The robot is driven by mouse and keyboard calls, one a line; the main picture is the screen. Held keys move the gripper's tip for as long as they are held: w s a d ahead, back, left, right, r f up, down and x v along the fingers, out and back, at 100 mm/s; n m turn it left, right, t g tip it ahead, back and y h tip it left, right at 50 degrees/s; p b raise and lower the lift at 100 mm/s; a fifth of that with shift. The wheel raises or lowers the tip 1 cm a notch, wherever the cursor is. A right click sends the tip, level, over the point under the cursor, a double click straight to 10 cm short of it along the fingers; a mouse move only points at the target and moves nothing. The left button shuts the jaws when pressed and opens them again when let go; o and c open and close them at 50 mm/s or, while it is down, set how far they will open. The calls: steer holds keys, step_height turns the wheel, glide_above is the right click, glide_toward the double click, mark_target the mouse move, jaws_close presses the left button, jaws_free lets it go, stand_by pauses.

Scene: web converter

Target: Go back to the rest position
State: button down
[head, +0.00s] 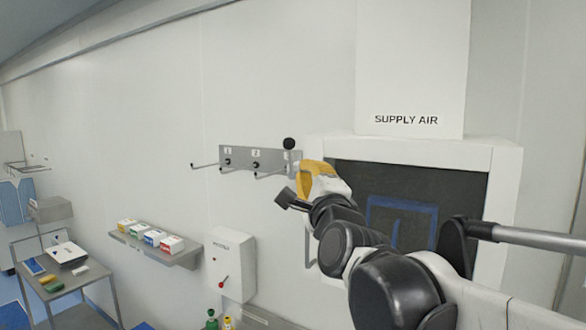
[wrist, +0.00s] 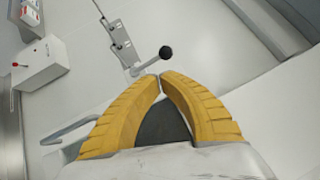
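My gripper (wrist: 160,77) has yellow ribbed fingers whose tips come together, with nothing seen between them. In the head view my gripper (head: 303,168) is raised at the end of my extended arm, by the right end of the grey hook panel (head: 240,157) on the white wall. A black ball knob (head: 289,143) stands at that end of the panel. In the wrist view the knob (wrist: 166,52) shows just beyond the fingertips, apart from them in the picture. The gripper hides part of the panel's right end.
A dark-faced supply air housing (head: 410,190) is behind my arm. A white box with a red lever (head: 230,265) and a shelf of small cartons (head: 155,247) are on the wall below left. A cart (head: 62,283) stands at far left.

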steer(key=s+d+f+n+g+h+b, duration=0.1)
steer(key=s+d+f+n+g+b, duration=0.3)
steer(key=f+b, duration=0.7)
steer(key=s+d+f+n+g+h+b, duration=0.1)
steer(key=s+d+f+n+g+b, duration=0.3)
steer(key=f, duration=3.2)
steer(key=s+d+f+n+g+h+b, duration=0.1)
steer(key=s+d+f+n+g+b, duration=0.4)
steer(key=s+f+n+b, duration=0.5)
steer(key=s+f+b, duration=0.4)
steer(key=f+b, duration=0.1)
steer(key=f, duration=0.2)
steer(key=s+f+b, duration=0.3)
steer(key=f+b, duration=0.2)
steer(key=f, duration=0.2)
steer(key=shift+s+d+f+n+h, duration=0.2)
steer(key=shift+s+n+h, duration=0.1)
steer(key=shift+s, duration=0.05)
